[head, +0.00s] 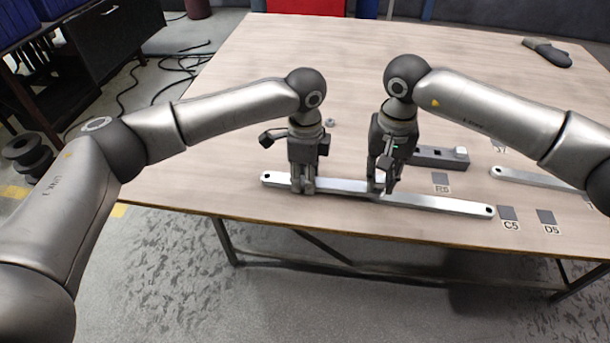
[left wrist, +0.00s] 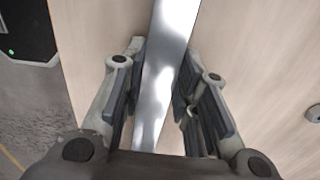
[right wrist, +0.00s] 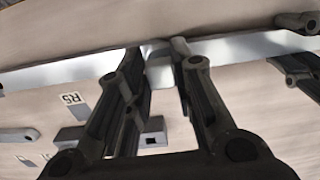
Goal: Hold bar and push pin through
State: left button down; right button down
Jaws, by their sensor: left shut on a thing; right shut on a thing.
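A long silvery bar (head: 440,203) with a hole near each end lies along the table's front edge. My left gripper (head: 303,188) is shut on the bar left of its middle; in the left wrist view the bar (left wrist: 165,60) runs between the fingers. My right gripper (head: 381,186) points down at the bar right of its middle. In the right wrist view it is shut on a small pale square-ended piece, apparently the pin (right wrist: 160,73), right beside or over the bar (right wrist: 245,48). The fingers hide whether the pin is in a hole.
A dark block (head: 428,156) with square holes and a pale piece (head: 462,152) on its right end stands behind the bar. A second bar (head: 535,178) lies at right. Dark squares are labelled C5 (head: 508,213) and D5 (head: 546,217). A nut-like part (head: 330,122) lies behind.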

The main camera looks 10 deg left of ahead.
jog(key=shift+f, duration=0.5)
dwell(0.3)
jog(key=c, duration=1.2)
grip_release()
jog(key=shift+o, duration=0.2)
jog(key=shift+r, duration=3)
pick_arm(q)
jog(key=c, duration=1.1)
grip_release()
jog(key=shift+o, duration=0.2)
